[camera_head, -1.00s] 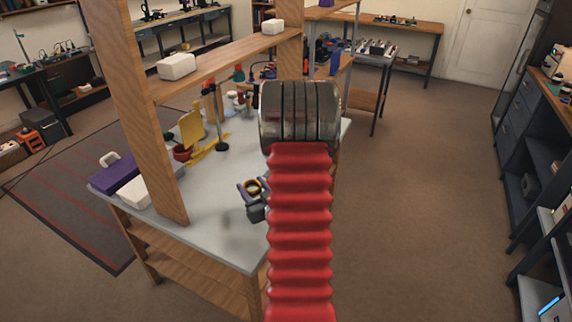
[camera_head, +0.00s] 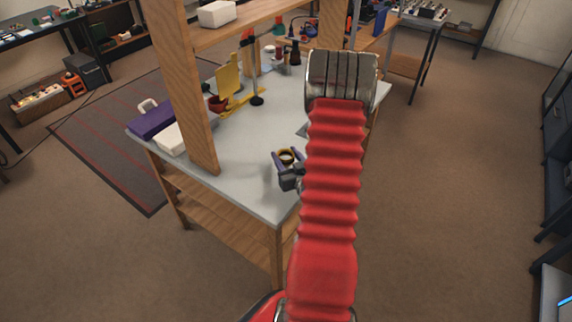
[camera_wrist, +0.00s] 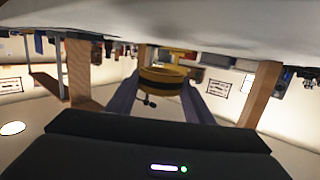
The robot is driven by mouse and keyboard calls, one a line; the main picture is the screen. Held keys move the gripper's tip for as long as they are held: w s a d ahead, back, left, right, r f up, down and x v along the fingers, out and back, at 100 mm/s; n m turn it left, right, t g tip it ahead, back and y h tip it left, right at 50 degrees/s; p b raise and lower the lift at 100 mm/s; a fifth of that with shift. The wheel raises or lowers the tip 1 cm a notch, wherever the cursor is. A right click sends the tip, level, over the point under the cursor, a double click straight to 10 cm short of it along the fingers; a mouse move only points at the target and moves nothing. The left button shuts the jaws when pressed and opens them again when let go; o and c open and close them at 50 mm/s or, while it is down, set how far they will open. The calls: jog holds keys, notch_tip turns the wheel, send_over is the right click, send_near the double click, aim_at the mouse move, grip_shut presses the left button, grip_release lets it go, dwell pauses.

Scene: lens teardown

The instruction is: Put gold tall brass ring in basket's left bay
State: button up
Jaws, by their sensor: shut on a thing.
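A gold ring (camera_head: 286,151) is held between the purple fingers of my gripper (camera_head: 288,157), over the near part of the grey tabletop. In the wrist view the gold ring (camera_wrist: 160,76) has a dark band around it and sits between the fingertips of my gripper (camera_wrist: 162,84), one purple finger at each side. The gripper is shut on it. In the head view my red arm hides part of the table just right of the gripper. I cannot make out a basket or its left bay for certain.
A purple box with a pale handle (camera_head: 152,121) and a white box (camera_head: 172,138) lie at the table's left edge. A wooden post (camera_head: 186,100) rises beside them. A yellow stand (camera_head: 229,82), a red cup (camera_head: 217,104) and a black stand (camera_head: 257,100) stand farther back.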

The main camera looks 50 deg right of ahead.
aim_at(286, 164)
jog(key=shift+f, duration=0.15)
jog(key=shift+f, duration=1.95)
jog(key=o, duration=1.1)
jog(key=shift+f, duration=0.1)
jog(key=v, duration=1.2)
